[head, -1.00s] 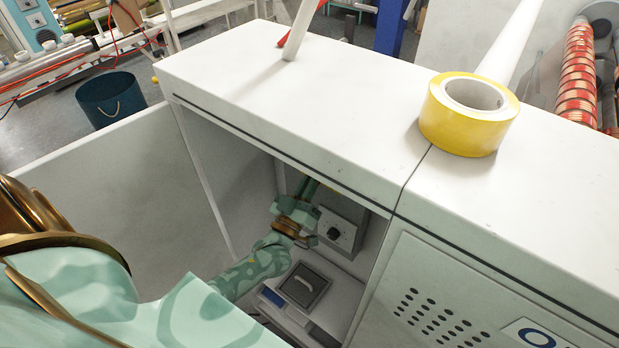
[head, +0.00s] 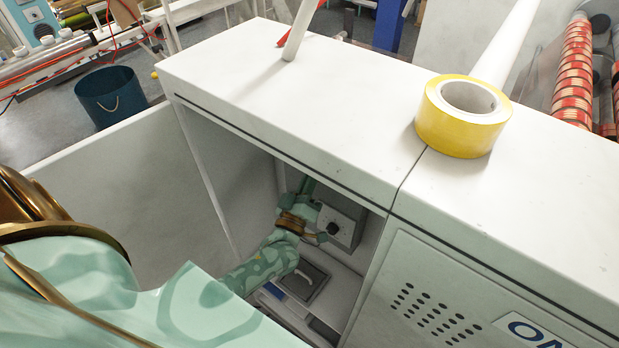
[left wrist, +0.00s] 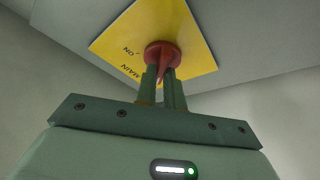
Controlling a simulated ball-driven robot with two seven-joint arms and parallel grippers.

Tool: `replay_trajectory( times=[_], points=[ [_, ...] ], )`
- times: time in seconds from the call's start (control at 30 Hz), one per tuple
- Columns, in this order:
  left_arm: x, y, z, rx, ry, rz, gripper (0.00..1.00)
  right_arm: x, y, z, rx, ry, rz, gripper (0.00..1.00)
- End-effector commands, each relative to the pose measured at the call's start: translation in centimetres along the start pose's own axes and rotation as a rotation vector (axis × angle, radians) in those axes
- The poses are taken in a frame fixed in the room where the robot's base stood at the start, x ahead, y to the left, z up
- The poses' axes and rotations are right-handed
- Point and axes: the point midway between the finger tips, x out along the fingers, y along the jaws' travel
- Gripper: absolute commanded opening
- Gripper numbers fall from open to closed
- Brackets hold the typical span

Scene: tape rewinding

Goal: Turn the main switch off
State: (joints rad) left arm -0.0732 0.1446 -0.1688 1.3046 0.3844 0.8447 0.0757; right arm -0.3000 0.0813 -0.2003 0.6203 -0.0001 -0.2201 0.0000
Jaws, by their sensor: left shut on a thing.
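The main switch is a red knob (left wrist: 162,52) on a yellow plate (left wrist: 195,35) in the left wrist view. The plate carries the words "MAIN" and "ON", which appear upside down and tilted. My left gripper (left wrist: 165,75) is shut on the red knob, with one finger on each side of its grip. In the head view my left gripper (head: 306,186) reaches deep into the open cabinet (head: 235,190), against its upper inner part. The switch is hidden there. My right gripper is not in view.
A grey box with a black knob (head: 332,227) sits just right of my gripper inside the cabinet. A panel with a handle (head: 302,285) lies below my forearm. The open door (head: 120,180) is at left. A yellow tape roll (head: 462,128) stands on top.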

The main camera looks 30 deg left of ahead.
Motion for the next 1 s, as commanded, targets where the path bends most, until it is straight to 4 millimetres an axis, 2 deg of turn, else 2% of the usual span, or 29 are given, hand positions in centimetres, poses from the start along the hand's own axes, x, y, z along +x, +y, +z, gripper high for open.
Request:
replay_trajectory(
  times=[0.1, 0.13, 0.2, 0.47, 0.57, 0.67, 1.0],
  points=[
    [-0.1, -0.1, 0.1, -0.002, -0.003, -0.003, 0.0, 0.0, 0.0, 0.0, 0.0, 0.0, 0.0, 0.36],
    [-0.1, -0.1, 0.1, -0.002, -0.003, -0.003, 0.18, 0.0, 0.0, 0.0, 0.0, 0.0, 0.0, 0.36],
    [-0.1, -0.1, 0.1, -0.002, -0.002, -0.002, 0.32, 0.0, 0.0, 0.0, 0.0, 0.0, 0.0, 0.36],
    [-0.1, 0.0, 0.1, -0.001, -0.001, -0.001, 0.32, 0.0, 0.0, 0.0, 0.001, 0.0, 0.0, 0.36],
    [-0.7, -0.1, 0.1, -0.001, -0.001, -0.001, 0.32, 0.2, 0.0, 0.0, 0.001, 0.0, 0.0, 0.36],
    [-2.4, -0.2, 0.2, -0.001, -0.002, -0.002, 0.32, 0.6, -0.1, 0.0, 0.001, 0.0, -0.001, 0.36],
    [-11.5, -0.3, 0.3, -0.001, -0.004, -0.004, 0.32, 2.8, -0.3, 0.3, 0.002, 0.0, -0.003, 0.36]
  ],
)
